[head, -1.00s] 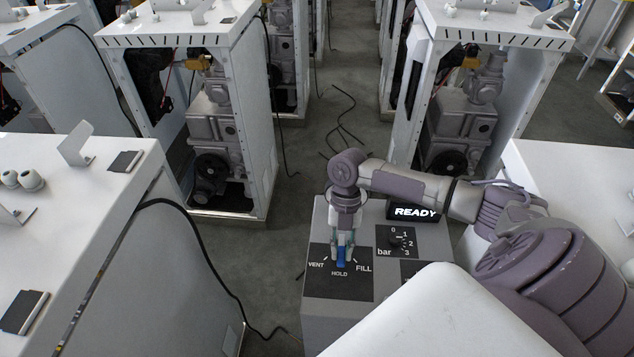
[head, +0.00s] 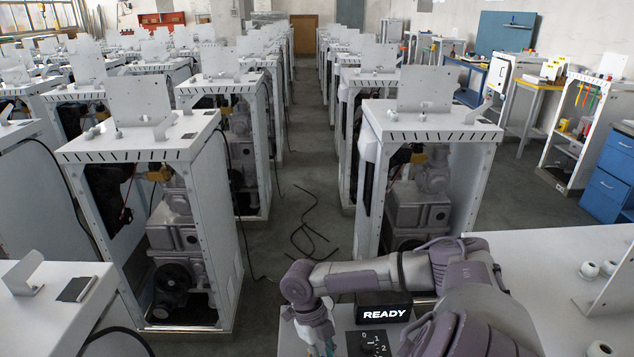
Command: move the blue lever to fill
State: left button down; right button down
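My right arm comes in from the right and its wrist bends down over the grey control panel (head: 290,338) at the bottom edge of the head view. My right gripper (head: 320,350) points down there, with a little teal of its fingers showing. Its fingertips are cut off by the frame, so I cannot tell whether it is open or shut. The blue lever and its VENT, HOLD and FILL labels are out of frame now. The READY display (head: 386,313) is lit beside my wrist. My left gripper is not in view.
A dial marked bar (head: 370,345) sits on the panel below the display, partly cut off. A white cabinet (head: 425,160) with machinery stands behind my arm, another (head: 150,215) at left. Black cables (head: 312,235) lie on the aisle floor. A white table (head: 560,265) is at right.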

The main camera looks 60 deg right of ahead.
jog(key=shift+d, duration=0.1)
jog(key=shift+w, duration=0.1)
dwell(0.3)
jog(key=c, duration=1)
grip_release()
jog(key=shift+c, duration=0.2)
jog(key=a+v, duration=0.1)
jog(key=v, duration=1.1)
jog(key=shift+d, duration=0.45)
jog(key=shift+f, duration=0.1)
